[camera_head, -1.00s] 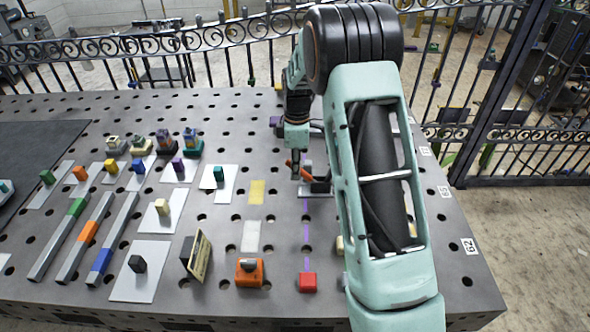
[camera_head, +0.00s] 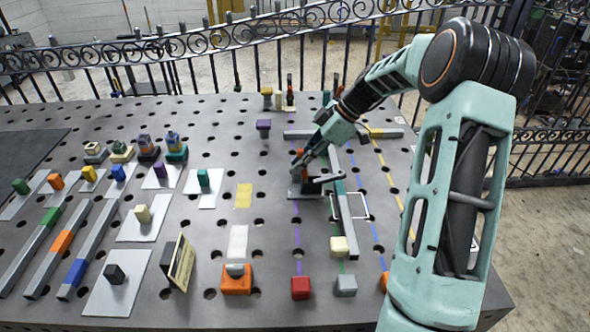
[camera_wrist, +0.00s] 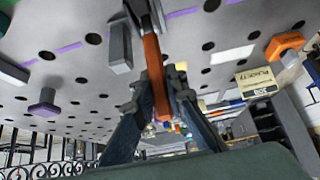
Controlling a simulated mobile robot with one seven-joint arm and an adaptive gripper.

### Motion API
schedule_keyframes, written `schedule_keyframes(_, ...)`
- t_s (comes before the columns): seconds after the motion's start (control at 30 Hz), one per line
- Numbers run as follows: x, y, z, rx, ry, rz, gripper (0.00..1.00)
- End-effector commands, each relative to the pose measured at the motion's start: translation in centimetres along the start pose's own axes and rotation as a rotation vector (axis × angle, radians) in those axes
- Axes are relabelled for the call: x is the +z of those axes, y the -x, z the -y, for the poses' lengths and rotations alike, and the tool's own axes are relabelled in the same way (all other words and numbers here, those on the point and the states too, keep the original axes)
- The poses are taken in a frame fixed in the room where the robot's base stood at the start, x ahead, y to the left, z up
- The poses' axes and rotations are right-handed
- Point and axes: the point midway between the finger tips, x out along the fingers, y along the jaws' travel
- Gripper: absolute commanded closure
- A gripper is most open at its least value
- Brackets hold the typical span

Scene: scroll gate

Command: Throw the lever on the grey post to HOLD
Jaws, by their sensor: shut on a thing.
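The grey post (camera_head: 306,189) stands on a small plate right of the middle of the table in the head view. Its orange lever (camera_wrist: 155,80) shows clearly in the wrist view, running up between my fingers. My gripper (camera_head: 299,164) reaches in from the upper right and is at the lever. In the wrist view my gripper (camera_wrist: 156,98) is shut on the lever, one finger on each side. No HOLD marking is readable, so the lever's setting cannot be told.
Grey bars (camera_head: 343,200) lie close to the right of the post. A purple knob (camera_head: 263,127) stands behind left. A red block (camera_head: 300,287) and a yellowish block (camera_head: 339,246) are in front. A small sign (camera_head: 181,262) stands front left. A railing (camera_head: 200,55) runs behind the table.

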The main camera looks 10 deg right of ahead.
Motion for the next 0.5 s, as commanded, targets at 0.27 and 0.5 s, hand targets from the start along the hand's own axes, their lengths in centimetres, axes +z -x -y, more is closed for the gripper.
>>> schedule_keyframes(0.27,1.0,0.6,0.0,0.001,-0.002,-0.125,1.0)
schedule_keyframes(0.5,1.1,0.9,0.0,0.0,-0.002,-0.165,1.0)
